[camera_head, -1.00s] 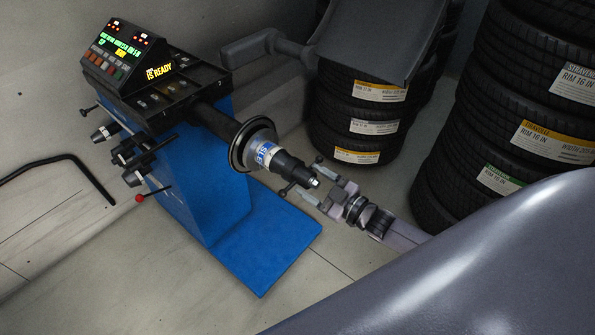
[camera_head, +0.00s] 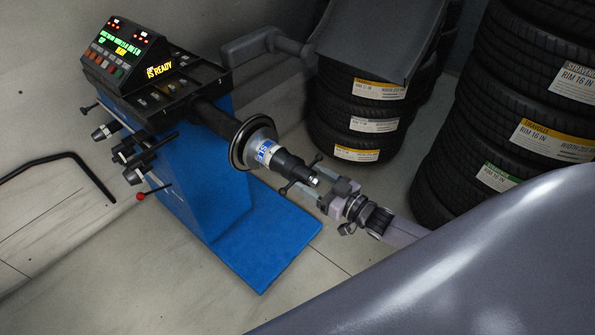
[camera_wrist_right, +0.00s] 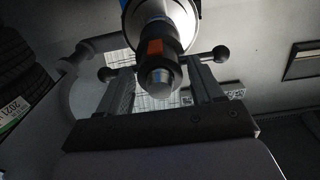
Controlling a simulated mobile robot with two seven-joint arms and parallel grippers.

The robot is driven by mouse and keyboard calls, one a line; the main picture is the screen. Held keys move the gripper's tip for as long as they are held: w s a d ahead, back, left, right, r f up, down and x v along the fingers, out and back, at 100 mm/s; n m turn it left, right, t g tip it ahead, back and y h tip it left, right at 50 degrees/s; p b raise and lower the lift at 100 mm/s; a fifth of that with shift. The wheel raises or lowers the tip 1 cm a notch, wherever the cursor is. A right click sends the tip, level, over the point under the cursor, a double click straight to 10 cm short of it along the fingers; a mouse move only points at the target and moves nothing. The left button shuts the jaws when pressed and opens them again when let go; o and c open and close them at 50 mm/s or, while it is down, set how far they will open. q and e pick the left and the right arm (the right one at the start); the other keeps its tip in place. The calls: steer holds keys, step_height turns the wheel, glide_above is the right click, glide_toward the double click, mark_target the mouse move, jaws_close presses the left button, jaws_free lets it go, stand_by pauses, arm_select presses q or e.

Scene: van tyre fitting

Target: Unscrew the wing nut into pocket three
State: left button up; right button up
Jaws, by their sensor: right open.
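The wing nut (camera_head: 291,170) sits on the shaft of the blue balancing machine (camera_head: 205,195), with a ball-ended arm to each side. In the right wrist view the wing nut (camera_wrist_right: 157,48) is straight ahead, with an orange mark and the rounded shaft end (camera_wrist_right: 158,82) showing. My right gripper (camera_head: 318,178) is open at the shaft's end, its fingers around the tip and apart from it. In the wrist view the fingers of the right gripper (camera_wrist_right: 160,88) stand on either side of the shaft end, close to the nut's arms. My left gripper is not in view.
The raised wheel guard (camera_head: 375,40) hangs behind the shaft. Tyre stacks (camera_head: 365,110) stand behind and at right. A smooth grey surface (camera_head: 480,255) fills the lower right.

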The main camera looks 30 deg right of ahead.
steer(key=c, duration=0.8)
steer(key=n+b, duration=0.1)
steer(key=n, duration=0.5)
steer(key=shift+n, duration=0.4)
steer(key=n+b, duration=0.1)
steer(key=n, duration=0.4)
steer(key=shift+f+n, duration=0.15)
steer(key=shift+n, duration=0.15)
steer(key=shift+o, duration=0.6)
steer(key=shift+c, duration=0.6)
steer(key=shift+r+p+v, duration=0.15)
steer(key=shift+p+v, duration=0.1)
steer(key=shift+v, duration=0.5)
steer(key=shift+r+p+v, duration=0.15)
steer(key=shift+p+v, duration=0.1)
steer(key=shift+v, duration=0.5)
steer(key=shift+p+v, duration=1.45)
steer(key=shift+v, duration=4.25)
